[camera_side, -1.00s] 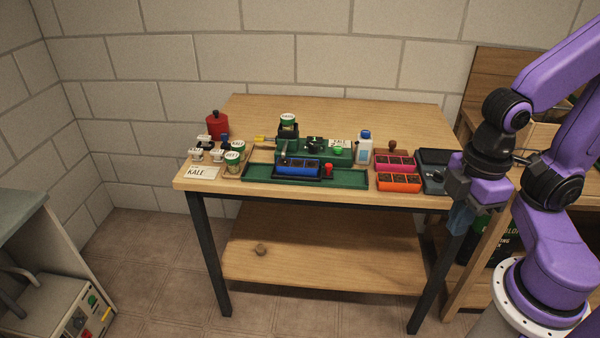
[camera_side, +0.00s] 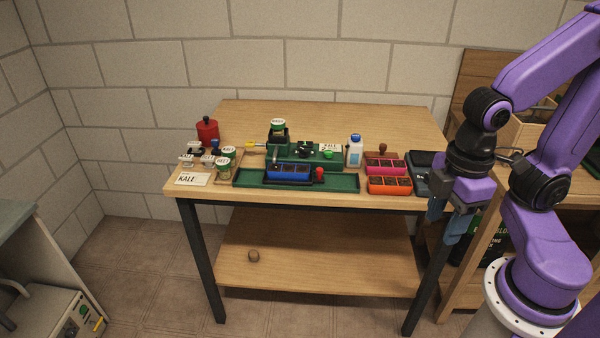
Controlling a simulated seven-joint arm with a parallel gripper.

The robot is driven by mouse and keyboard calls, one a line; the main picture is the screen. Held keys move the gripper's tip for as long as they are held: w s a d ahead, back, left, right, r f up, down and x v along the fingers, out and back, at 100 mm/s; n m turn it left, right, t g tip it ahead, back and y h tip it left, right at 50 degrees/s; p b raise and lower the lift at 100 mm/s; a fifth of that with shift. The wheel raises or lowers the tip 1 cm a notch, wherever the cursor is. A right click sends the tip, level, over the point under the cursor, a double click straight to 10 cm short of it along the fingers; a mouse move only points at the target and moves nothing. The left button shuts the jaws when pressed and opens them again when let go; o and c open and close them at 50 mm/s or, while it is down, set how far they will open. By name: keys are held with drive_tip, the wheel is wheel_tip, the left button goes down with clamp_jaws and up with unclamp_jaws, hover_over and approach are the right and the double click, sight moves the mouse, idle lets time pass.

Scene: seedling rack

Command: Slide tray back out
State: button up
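A blue seedling tray (camera_side: 289,173) with dark cells sits in a dark holder at the front of a green device (camera_side: 318,158) on the table. A red knob (camera_side: 319,174) is at the tray's right end. A long green base (camera_side: 343,184) lies under and to both sides of the tray. My gripper (camera_side: 443,228) is at the table's right front corner, pointing down, well right of the tray and touching nothing I can make out. Its two blue-grey fingers are apart and nothing shows between them.
Pink (camera_side: 387,167) and orange (camera_side: 389,185) trays and a dark flat device (camera_side: 421,172) stand between the tray and my gripper. A white bottle (camera_side: 355,151) stands behind. Labelled cups (camera_side: 223,169), a KALE card (camera_side: 193,179) and a red canister (camera_side: 207,130) are at left. The table's back is clear.

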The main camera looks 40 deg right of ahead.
drive_tip(key=w+a+r+m, duration=0.2)
drive_tip(key=w+a, duration=0.2)
drive_tip(key=w, duration=0.7)
drive_tip(key=m, duration=0.7)
hover_over(320, 169)
drive_tip(key=shift+h, duration=0.4)
wheel_tip(320, 169, down, 18)
drive_tip(key=shift+r, duration=0.15)
clamp_jaws()
drive_tip(key=s+d, duration=0.6)
drive_tip(key=shift+s+d, duration=0.4)
